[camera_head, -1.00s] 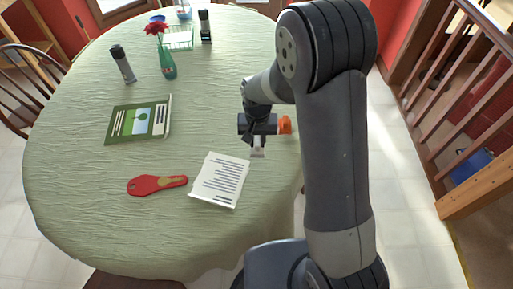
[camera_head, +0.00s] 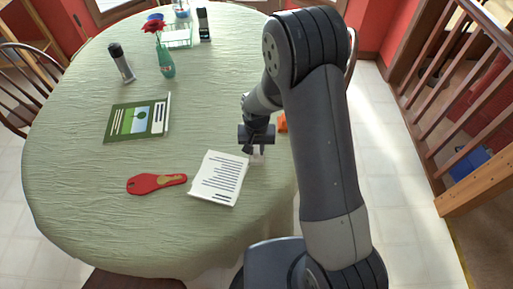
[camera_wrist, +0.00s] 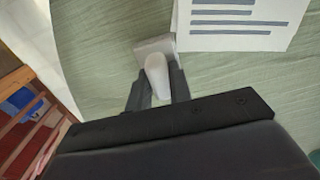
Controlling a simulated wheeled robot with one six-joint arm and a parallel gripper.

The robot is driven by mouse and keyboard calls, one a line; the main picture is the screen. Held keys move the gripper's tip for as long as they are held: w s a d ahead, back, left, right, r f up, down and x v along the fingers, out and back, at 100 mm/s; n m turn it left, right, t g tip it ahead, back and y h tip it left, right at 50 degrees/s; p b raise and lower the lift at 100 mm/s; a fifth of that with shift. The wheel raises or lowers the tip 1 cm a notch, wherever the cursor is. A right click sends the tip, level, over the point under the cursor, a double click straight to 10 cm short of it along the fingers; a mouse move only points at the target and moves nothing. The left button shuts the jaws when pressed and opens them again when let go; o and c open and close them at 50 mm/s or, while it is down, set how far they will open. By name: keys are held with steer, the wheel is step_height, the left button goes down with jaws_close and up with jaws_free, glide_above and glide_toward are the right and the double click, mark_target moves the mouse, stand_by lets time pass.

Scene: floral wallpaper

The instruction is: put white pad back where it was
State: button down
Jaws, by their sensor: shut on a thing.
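My gripper (camera_head: 256,148) is low over the right part of the table, just right of the printed white sheet or pad (camera_head: 220,178). It is shut on a small white piece (camera_wrist: 157,72) with a rounded end, which shows between the fingers in the wrist view. A flat pale grey part lies just beyond that end, beside the sheet's edge. In the head view the held piece (camera_head: 257,158) is small and partly hidden by the gripper. I cannot tell whether it touches the tablecloth. The printed sheet also shows in the wrist view (camera_wrist: 238,40).
On the round table (camera_head: 110,230), a red paddle-shaped thing (camera_head: 156,184) lies left of the sheet, with a green booklet (camera_head: 138,119) behind. An orange thing (camera_head: 283,122) is partly hidden by my arm. A vase (camera_head: 166,62) and dark bottle (camera_head: 121,62) stand farther back.

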mark_target(256, 148)
steer(key=c, duration=1.3)
jaws_free()
steer(key=shift+r+p, duration=0.45)
steer(key=shift+p, duration=0.15)
step_height(256, 148, up, 12)
steer(key=b, duration=0.1)
steer(key=shift+f, duration=0.1)
